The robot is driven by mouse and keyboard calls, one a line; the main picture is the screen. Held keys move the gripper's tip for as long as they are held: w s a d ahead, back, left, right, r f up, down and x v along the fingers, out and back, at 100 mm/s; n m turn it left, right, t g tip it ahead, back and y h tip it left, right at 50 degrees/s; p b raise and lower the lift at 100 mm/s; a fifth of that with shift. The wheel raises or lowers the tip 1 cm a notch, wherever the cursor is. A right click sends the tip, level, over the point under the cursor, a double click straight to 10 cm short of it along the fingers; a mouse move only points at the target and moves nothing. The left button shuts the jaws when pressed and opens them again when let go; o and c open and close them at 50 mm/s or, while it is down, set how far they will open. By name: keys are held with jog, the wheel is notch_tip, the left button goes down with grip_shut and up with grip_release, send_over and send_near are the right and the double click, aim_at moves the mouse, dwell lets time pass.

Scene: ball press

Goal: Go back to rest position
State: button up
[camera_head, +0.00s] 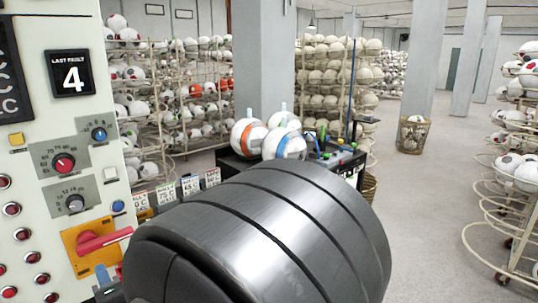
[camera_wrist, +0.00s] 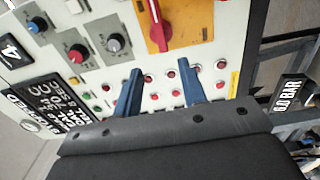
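My gripper (camera_wrist: 160,80) shows in the wrist view as two blue fingers held well apart, with nothing between them. It is open and empty, in front of the control panel (camera_wrist: 85,15). The red rotary switch (camera_wrist: 157,25) on its orange plate is above the fingertips in that view, with rows of red buttons behind the fingers. In the head view the same switch (camera_head: 100,240) is at the lower left. A large dark arm link of mine fills the lower middle there and hides most of the gripper.
Three balls (camera_head: 250,137) sit on a dark bench behind my arm. Wire racks of balls (camera_head: 185,90) stand at the back, and another rack (camera_head: 515,180) is at the right. A wicker bin (camera_head: 412,135) stands on the floor. The floor at right centre is clear.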

aim_at(93, 249)
jog(key=x, duration=1.4)
jog(key=shift+w+a+f, duration=0.1)
jog(key=shift+w+a, duration=0.15)
jog(key=shift+w, duration=0.05)
jog(key=shift+w+a, duration=0.25)
jog(key=shift+s+m, duration=0.1)
jog(key=shift+m, duration=0.5)
jog(key=m, duration=0.6)
jog(key=shift+f+m, duration=0.15)
jog(key=shift+m, duration=0.15)
jog(key=shift+s+d, duration=0.1)
jog(key=s+d+n, duration=0.3)
jog(key=s+d, duration=0.1)
jog(key=d, duration=0.3)
jog(key=s+d+n, duration=0.3)
jog(key=s+d, duration=0.2)
jog(key=d, duration=0.3)
jog(key=x, duration=1.7)
jog(key=shift+w+a+f, duration=0.2)
jog(key=shift+w+f, duration=0.05)
jog(key=shift+f, duration=0.05)
